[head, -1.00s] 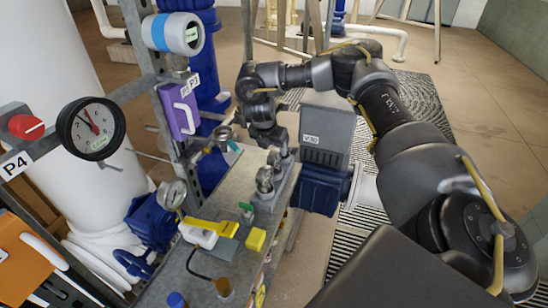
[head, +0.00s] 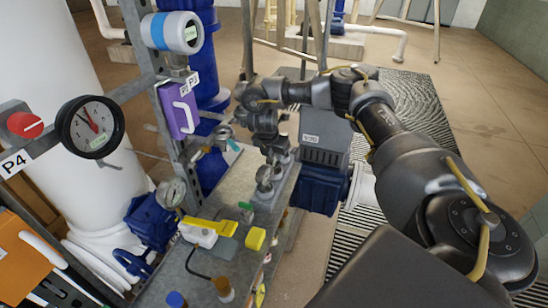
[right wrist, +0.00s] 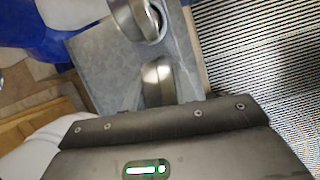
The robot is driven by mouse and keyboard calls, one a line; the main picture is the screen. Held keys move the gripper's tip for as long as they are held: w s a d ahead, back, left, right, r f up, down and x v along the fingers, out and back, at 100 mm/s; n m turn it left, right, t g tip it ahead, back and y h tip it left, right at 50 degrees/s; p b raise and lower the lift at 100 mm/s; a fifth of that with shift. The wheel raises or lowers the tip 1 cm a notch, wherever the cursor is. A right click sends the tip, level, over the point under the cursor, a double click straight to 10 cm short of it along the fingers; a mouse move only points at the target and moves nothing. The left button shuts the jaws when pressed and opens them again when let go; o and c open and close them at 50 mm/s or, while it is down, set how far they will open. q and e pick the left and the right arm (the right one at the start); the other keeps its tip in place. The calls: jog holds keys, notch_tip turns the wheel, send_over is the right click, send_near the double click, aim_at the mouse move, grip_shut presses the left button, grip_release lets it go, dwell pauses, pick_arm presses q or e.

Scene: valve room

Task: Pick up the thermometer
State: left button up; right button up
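I cannot tell for sure which thing is the thermometer. A yellow-and-white tool (head: 203,232) lies on the grey bench (head: 205,262). A small round metal gauge-like piece (head: 265,177) stands at the bench's right edge, just below my right gripper (head: 277,155). The right gripper points down over the bench's far right corner. Its fingers are small and dark there, and I cannot tell their opening or any contact. In the right wrist view, shiny metal cylinders (right wrist: 158,80) show beyond the gripper body, and the fingertips are hidden. My left gripper is not in view.
A yellow block (head: 255,238) and an amber bottle (head: 223,288) are on the bench. At left are a post with a purple box (head: 179,109), a dial gauge (head: 91,127) and a blue-faced meter (head: 172,33). A blue motor (head: 320,188) stands right of the bench.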

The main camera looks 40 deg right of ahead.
jog(key=shift+c, duration=1.1)
jog(key=shift+w+r, duration=0.1)
jog(key=shift+r, duration=0.55)
notch_tip(320, 180, up, 9)
jog(key=shift+f+p, duration=0.15)
jog(key=shift+p, duration=0.2)
jog(key=shift+o, duration=1.1)
jog(key=shift+c, duration=0.9)
